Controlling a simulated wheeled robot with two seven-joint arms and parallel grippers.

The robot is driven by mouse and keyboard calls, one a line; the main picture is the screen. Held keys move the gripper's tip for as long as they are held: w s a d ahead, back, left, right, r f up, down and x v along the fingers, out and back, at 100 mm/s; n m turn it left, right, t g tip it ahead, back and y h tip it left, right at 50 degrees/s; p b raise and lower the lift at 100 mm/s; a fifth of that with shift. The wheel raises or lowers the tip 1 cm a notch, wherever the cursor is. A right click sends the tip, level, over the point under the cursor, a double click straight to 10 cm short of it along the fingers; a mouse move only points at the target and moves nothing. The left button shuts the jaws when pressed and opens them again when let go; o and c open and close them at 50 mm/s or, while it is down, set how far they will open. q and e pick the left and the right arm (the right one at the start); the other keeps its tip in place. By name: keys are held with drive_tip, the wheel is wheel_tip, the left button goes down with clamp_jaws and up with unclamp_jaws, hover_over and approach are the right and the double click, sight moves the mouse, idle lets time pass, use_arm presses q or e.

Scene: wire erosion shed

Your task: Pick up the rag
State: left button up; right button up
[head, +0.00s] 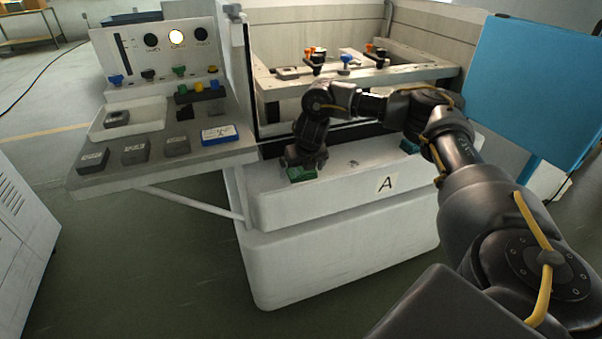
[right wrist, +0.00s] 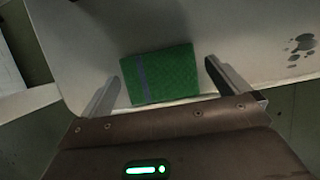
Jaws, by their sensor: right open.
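The rag is a small green folded cloth (head: 301,173) lying on the white front ledge of the machine. In the right wrist view the green rag (right wrist: 160,75) shows a grey stripe near its left side and lies between my two fingers. My right gripper (head: 305,160) is just over the rag in the head view. In the right wrist view the right gripper (right wrist: 160,82) is open, one finger on each side of the rag, with a gap on both sides. I cannot tell how far above the ledge the fingertips are. My left gripper is not seen.
A white machine ledge (head: 330,200) with an "A" label carries the rag; a small teal item (head: 409,146) lies farther right. A control shelf (head: 165,165) with grey blocks and a blue-white box (head: 219,134) stands left. A blue panel (head: 530,85) is at right. Dark stains mark the ledge.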

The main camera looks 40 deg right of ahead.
sight(301, 171)
drive_tip(key=shift+c, duration=0.3)
drive_tip(key=c, duration=0.8)
drive_tip(key=shift+c, duration=0.2)
drive_tip(key=shift+r, duration=0.1)
drive_tip(key=shift+r, duration=0.6)
drive_tip(key=v, duration=0.3)
drive_tip(key=shift+w+a+r+p, duration=0.1)
drive_tip(key=shift+w+p, duration=0.25)
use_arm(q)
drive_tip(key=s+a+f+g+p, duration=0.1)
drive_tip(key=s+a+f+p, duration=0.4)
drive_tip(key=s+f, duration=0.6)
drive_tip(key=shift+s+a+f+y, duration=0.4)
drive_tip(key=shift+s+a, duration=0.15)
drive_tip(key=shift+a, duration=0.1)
use_arm(e)
drive_tip(key=s+a+r, duration=0.8)
drive_tip(key=s+a, duration=0.1)
drive_tip(key=shift+s+a+r, duration=0.15)
drive_tip(key=shift+a+r, duration=0.1)
drive_tip(key=shift+r, duration=0.1)
